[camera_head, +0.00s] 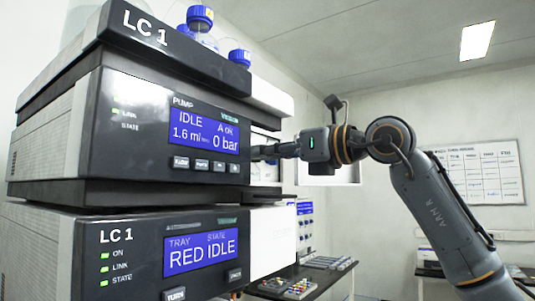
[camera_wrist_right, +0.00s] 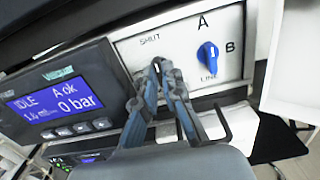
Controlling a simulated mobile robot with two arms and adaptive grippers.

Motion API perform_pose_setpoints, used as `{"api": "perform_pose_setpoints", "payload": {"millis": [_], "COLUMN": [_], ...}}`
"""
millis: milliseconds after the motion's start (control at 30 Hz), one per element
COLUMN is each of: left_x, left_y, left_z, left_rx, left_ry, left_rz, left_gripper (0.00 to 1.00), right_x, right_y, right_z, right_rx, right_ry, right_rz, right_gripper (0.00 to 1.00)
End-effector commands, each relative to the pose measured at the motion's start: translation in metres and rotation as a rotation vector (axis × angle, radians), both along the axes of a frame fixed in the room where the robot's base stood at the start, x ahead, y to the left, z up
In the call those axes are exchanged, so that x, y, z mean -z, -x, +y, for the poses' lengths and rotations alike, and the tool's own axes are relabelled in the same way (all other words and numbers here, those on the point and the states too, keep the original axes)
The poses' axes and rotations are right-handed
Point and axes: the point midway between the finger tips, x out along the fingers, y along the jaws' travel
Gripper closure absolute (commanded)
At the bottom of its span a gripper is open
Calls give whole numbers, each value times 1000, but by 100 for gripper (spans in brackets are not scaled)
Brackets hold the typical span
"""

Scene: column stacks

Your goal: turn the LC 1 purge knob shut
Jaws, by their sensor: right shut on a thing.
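The LC 1 pump module (camera_head: 160,125) stands at the left in the head view, its display reading IDLE and 0 bar. My right gripper (camera_head: 264,152) reaches to the module's right end from the right. In the right wrist view the same gripper (camera_wrist_right: 158,70) has its fingertips together at the pale panel (camera_wrist_right: 180,44), just under the word SHUT. It is shut on the purge knob, which the fingers almost wholly hide, so its angle cannot be told. My left gripper is in neither view.
A blue selector knob (camera_wrist_right: 208,57) with marks A, B and LINE sits close right of the fingers. A black bent bar (camera_wrist_right: 222,132) is below it. The lower LC 1 module (camera_head: 130,255) shows RED IDLE. Blue-capped bottles (camera_head: 199,18) stand on top.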

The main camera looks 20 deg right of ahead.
Motion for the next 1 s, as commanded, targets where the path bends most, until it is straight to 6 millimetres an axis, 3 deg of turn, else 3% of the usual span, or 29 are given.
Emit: {"api": "perform_pose_setpoints", "payload": {"millis": [300, 333, 433, 767, 1000], "left_x": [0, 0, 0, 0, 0], "left_y": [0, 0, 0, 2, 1], "left_z": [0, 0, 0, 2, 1], "left_rx": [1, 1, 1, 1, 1], "left_ry": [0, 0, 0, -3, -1], "left_rz": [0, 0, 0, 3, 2], "left_gripper": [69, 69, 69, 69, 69], "right_x": [0, 1, 1, 0, 0], "right_y": [0, 0, 0, 1, 28], "right_z": [0, 0, 0, -1, -23], "right_rx": [-1, -1, -1, 0, 3], "right_ry": [-2, -2, -1, -2, -1], "right_rz": [4, 4, 3, 1, -1], "right_gripper": [100, 88, 69, 69, 69]}}
